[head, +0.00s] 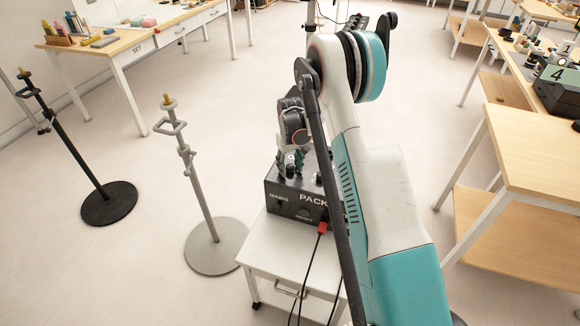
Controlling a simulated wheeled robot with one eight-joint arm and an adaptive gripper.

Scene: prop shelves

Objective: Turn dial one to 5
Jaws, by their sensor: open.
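My gripper (291,168) is pointed down at the top of the box. Its fingers are small and dark here, and it is open. I cannot tell whether the fingers touch anything. Some small knobs or fittings show on the box top beside the gripper, but I cannot make out dial one or its numbers. My arm hides the right part of the box.
A red plug (322,228) with dark cables hangs at the box front. A grey stand (204,205) and a black stand (78,150) are to the left. Tables with props stand at the back left and right. The floor between is clear.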

